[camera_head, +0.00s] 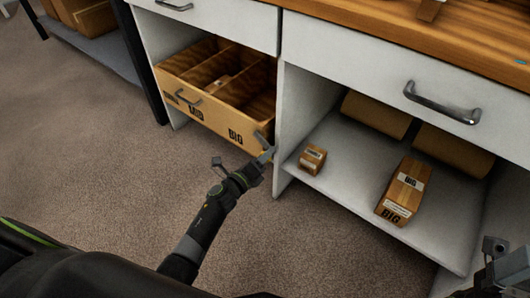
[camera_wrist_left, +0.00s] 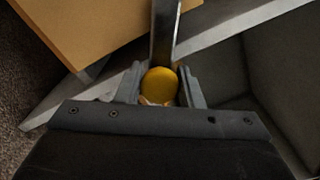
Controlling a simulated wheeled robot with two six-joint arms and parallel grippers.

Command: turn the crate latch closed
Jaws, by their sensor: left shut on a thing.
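The wooden crate (camera_head: 215,113) with inner dividers sits in the left bay of the white cabinet, its labelled front facing out. A grey latch lever (camera_head: 260,138) is at the right end of its front. My left gripper (camera_head: 266,157) is at this lever. In the left wrist view, the dark lever (camera_wrist_left: 165,35) runs down to a round yellow knob (camera_wrist_left: 159,85) between the fingers of my left gripper (camera_wrist_left: 160,90), which is shut on it. The lever's pivot is hidden. My right gripper (camera_head: 497,262) is partly in view at the lower right, apart from the crate; its fingers are unclear.
A white upright panel (camera_head: 283,165) stands just right of the latch. On the lower shelf (camera_head: 335,190) are a small box (camera_head: 312,158), a longer box (camera_head: 403,192) and brown rolls (camera_head: 375,115). Carpet (camera_head: 90,170) lies clear to the left.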

